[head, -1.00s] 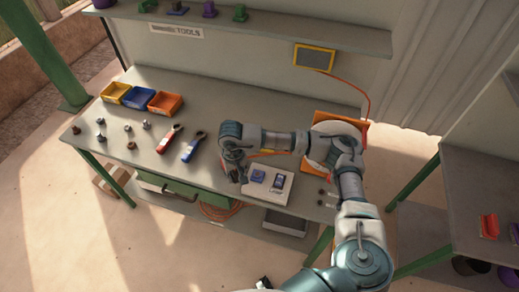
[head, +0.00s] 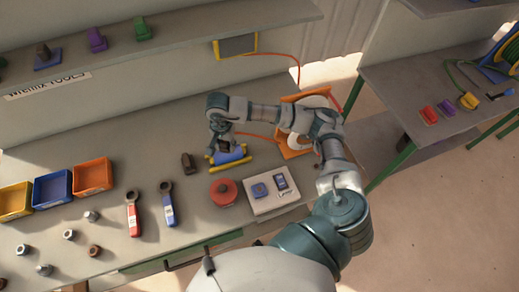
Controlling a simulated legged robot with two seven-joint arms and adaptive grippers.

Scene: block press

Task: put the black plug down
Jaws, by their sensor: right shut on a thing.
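My right gripper (head: 222,143) is shut on the black plug (head: 224,147). The gripper partly hides the plug. It is right at a blue block with yellow bars (head: 230,156) on the bench. I cannot tell whether the plug touches the blue block. My left gripper is not in view.
A dark upright piece (head: 188,163) stands left of the blue block. A red round piece (head: 223,192) and a white board (head: 271,191) are nearer me. Two wrenches, coloured bins (head: 92,177) and several nuts lie to the left. An orange frame (head: 290,150) stands to the right.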

